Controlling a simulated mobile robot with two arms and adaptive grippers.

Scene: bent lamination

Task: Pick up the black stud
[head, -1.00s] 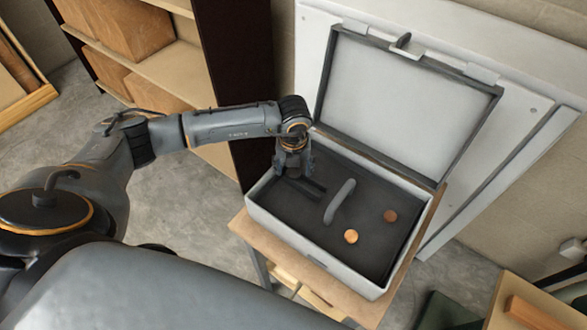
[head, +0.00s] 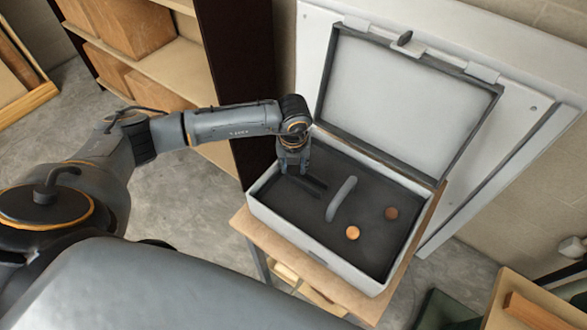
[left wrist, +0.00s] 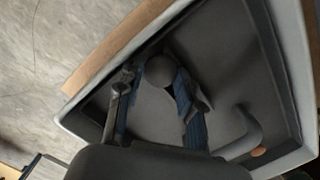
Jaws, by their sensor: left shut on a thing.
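The black stud (left wrist: 155,71) shows in the left wrist view as a dark, round-topped piece between the blue-lined fingertips of my left gripper (left wrist: 157,78). The fingers are shut on it from both sides. In the head view my left gripper (head: 293,168) points down into the left end of the open grey case (head: 322,262). There the stud is hidden by the fingers or lost against the dark lining. I cannot tell whether it touches the case floor. My right gripper is in neither view.
Inside the case are a grey curved handle (head: 341,198), an orange round piece (head: 352,233) and a brown round piece (head: 391,213). The case's raised lid (head: 405,100) stands behind. The case rests on a wooden stand (head: 262,236). A shelf with boxes (head: 158,75) is at the back left.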

